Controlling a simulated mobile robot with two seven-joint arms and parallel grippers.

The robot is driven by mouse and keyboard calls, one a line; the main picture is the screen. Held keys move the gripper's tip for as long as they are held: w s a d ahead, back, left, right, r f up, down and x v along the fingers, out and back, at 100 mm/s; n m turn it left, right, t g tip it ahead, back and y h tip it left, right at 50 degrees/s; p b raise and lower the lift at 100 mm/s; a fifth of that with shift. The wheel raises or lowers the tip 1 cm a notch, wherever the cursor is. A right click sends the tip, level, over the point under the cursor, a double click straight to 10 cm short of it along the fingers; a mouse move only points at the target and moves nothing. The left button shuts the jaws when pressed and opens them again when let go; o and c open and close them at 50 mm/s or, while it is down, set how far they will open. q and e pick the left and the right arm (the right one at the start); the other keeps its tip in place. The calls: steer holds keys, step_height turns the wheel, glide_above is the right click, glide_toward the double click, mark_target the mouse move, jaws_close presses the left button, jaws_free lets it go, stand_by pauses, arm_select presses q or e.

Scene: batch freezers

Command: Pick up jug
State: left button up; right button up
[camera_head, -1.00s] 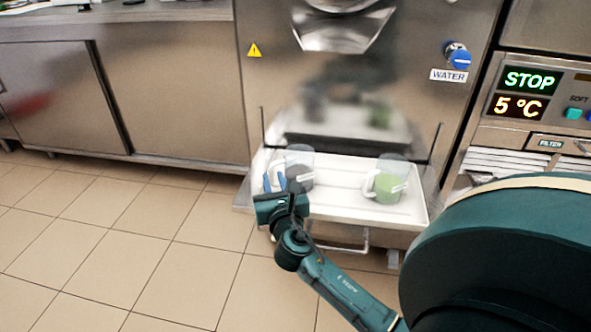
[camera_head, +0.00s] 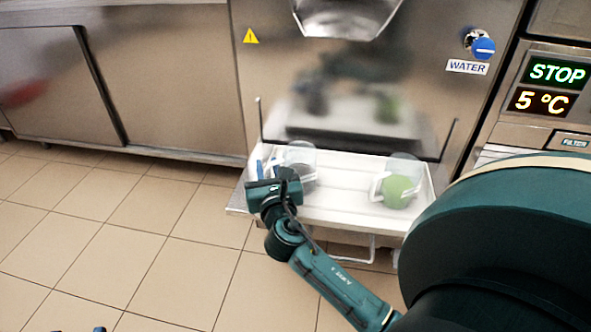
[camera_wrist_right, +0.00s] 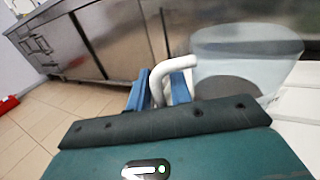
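A clear jug with dark contents (camera_head: 302,157) stands on the left of the white tray (camera_head: 340,207). It shows large in the right wrist view (camera_wrist_right: 240,65), with its white handle (camera_wrist_right: 157,80) toward me. My right gripper (camera_head: 262,168) is at the handle side of this jug. In the right wrist view its blue fingers (camera_wrist_right: 160,90) stand on either side of the handle, apart, with a small gap showing. A second clear jug with green contents (camera_head: 402,182) stands on the right of the tray. Only small blue tips of my left gripper (camera_head: 98,329) show at the bottom edge.
The steel freezer front (camera_head: 345,75) rises behind the tray, with a blue WATER knob (camera_head: 483,47). Thin dark rods stand at both tray sides. A steel cabinet (camera_head: 165,80) is on the left. Tiled floor (camera_head: 130,230) is clear at the front left.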

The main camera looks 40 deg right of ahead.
jaws_close()
steer(key=shift+r, duration=0.15)
stand_by(0.4)
